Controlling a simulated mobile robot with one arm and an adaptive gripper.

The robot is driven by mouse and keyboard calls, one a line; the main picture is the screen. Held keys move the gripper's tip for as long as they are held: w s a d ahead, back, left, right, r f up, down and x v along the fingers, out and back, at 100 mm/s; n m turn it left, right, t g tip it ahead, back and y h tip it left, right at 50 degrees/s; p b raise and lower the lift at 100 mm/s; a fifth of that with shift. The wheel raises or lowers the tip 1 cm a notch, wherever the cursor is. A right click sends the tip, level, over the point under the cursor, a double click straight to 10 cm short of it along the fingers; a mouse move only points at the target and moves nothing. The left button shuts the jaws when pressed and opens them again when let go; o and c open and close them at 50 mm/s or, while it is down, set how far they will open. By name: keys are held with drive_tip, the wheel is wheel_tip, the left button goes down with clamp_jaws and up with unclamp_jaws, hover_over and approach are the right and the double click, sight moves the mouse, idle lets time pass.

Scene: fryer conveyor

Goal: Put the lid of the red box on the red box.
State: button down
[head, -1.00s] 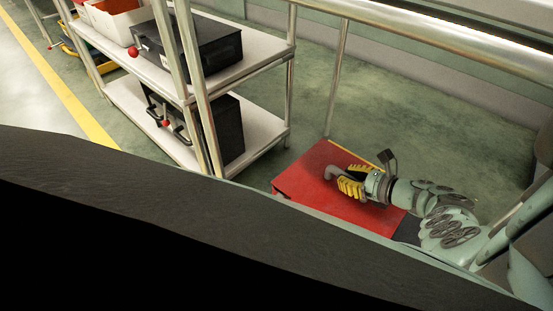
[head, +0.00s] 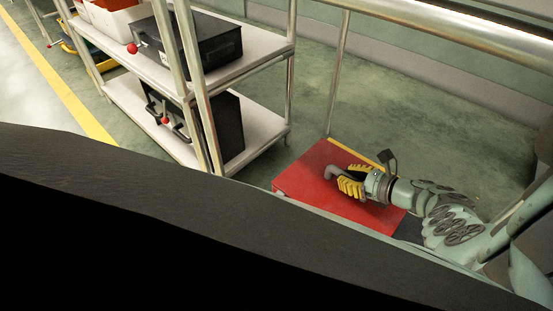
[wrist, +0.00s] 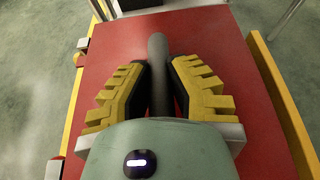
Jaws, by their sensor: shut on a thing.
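The red lid (head: 312,172) is a flat red panel with a grey bar handle (head: 333,172) on top. My gripper (head: 352,178) is over the lid, its yellow-padded fingers shut on the handle. In the wrist view the lid (wrist: 118,45) spreads under my gripper (wrist: 158,85), and the dark handle (wrist: 157,48) runs between the two fingers. A yellow edge (wrist: 262,65) shows beside the lid on the right, with another on the left. The body of the red box under the lid is mostly hidden, so I cannot tell whether the lid is seated on it.
A metal shelf rack (head: 258,60) stands to the left, with a black case (head: 205,42) on its upper shelf and another black case (head: 222,128) below. A metal rail (head: 440,30) crosses above and behind. Green floor (head: 420,120) behind the lid is clear.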

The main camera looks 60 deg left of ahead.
drive_tip(key=c, duration=0.5)
unclamp_jaws()
drive_tip(key=shift+f, duration=0.1)
drive_tip(key=shift+r+p, duration=3.55)
drive_tip(key=shift+p, duration=0.1)
drive_tip(key=shift+w, duration=0.1)
drive_tip(key=shift+d, duration=0.1)
drive_tip(key=v, duration=1.1)
drive_tip(key=shift+d, duration=0.4)
